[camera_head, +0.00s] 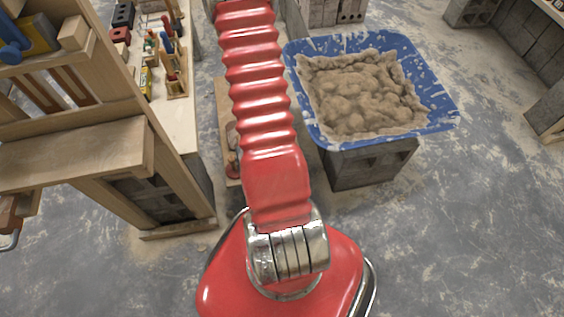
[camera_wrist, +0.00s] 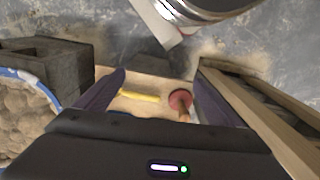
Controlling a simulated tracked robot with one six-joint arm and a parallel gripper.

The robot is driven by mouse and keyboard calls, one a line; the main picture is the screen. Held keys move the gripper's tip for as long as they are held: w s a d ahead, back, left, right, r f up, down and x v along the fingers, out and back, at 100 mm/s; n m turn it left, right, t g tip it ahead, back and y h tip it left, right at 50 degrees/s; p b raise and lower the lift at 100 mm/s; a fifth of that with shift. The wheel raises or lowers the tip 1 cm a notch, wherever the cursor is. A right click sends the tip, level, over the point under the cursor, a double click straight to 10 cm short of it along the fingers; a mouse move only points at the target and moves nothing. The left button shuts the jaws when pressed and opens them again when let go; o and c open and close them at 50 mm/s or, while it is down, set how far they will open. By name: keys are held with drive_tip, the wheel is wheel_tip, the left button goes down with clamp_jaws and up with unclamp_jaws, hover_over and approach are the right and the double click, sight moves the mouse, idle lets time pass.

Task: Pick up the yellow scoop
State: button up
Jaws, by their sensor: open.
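A slim yellow thing (camera_wrist: 140,97), which looks like the yellow scoop, lies on a light wooden board (camera_wrist: 150,82) in the wrist view. Only its narrow side shows, so I cannot make out its full shape. My gripper (camera_wrist: 161,73) is open, with one dark finger on each side of the board in the picture. The yellow thing shows between the fingers, nearer the left one. I cannot tell how far the fingertips are above it. In the head view my red arm hides the gripper and the yellow thing.
A red round thing with a wooden handle (camera_wrist: 180,99) lies right of the yellow thing. A blue tub of mortar (camera_head: 436,100) stands on a grey block (camera_head: 372,166). A wooden shelf unit (camera_head: 85,150) and a bench with tools (camera_head: 178,118) stand left.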

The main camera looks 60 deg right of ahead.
drive_tip(key=w+d+f+t+h, duration=0.3)
drive_tip(key=d+f, duration=0.2)
drive_tip(key=d, duration=0.2)
drive_tip(key=shift+w+d+m, duration=0.15)
drive_tip(key=shift+w+m, duration=0.05)
drive_tip(key=shift+m, duration=0.1)
drive_tip(key=shift+x, duration=4.3)
drive_tip(key=shift+d, duration=0.15)
drive_tip(key=shift+x, duration=2.6)
drive_tip(key=shift+s+d, duration=0.1)
